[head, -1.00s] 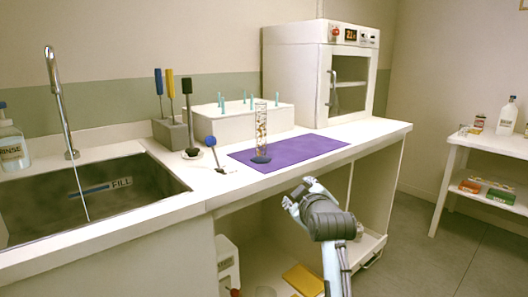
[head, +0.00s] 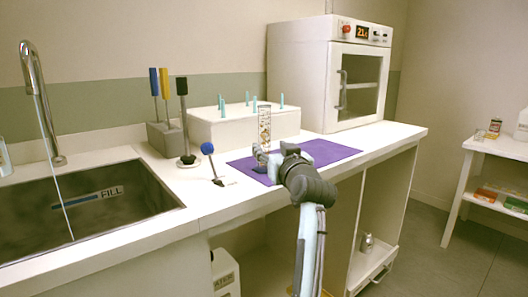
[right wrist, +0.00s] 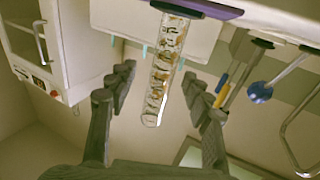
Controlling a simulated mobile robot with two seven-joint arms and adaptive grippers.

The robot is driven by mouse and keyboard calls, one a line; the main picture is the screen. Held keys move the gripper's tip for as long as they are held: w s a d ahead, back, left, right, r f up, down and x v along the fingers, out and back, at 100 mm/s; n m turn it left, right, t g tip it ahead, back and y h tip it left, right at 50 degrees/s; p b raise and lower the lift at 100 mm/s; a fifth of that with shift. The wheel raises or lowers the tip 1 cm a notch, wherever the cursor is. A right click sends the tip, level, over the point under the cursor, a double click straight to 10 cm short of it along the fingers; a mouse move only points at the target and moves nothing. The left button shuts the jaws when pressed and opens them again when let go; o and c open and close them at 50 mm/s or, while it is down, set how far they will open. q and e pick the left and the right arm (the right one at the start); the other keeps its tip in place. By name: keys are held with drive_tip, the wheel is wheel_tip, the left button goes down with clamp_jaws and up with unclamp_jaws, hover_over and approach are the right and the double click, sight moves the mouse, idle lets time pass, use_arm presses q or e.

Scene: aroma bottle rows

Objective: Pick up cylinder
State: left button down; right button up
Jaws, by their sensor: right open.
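The cylinder (head: 264,122) is a tall clear graduated glass with brownish stains, standing upright on the purple mat (head: 329,151). My right gripper (head: 266,159) is open at the cylinder's lower part, and its fingers hide the base in the head view. In the right wrist view, which is upside down, the cylinder (right wrist: 163,70) lies between the two spread fingers of the right gripper (right wrist: 158,80), with visible gaps on both sides. My left gripper is not in view.
A white rack with teal pegs (head: 237,128) stands behind the cylinder. A blue-knobbed brush (head: 211,163) and a holder with coloured handles (head: 165,138) stand to the left, beside the sink (head: 100,204). A white oven (head: 300,85) is at the back right. The mat's right side is clear.

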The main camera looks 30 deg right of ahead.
sight(266, 143)
drive_tip(key=x, duration=0.4)
drive_tip(key=shift+a+r, duration=0.25)
drive_tip(key=shift+a, duration=0.05)
drive_tip(key=shift+w+d, duration=0.2)
drive_tip(key=shift+w, duration=0.25)
clamp_jaws()
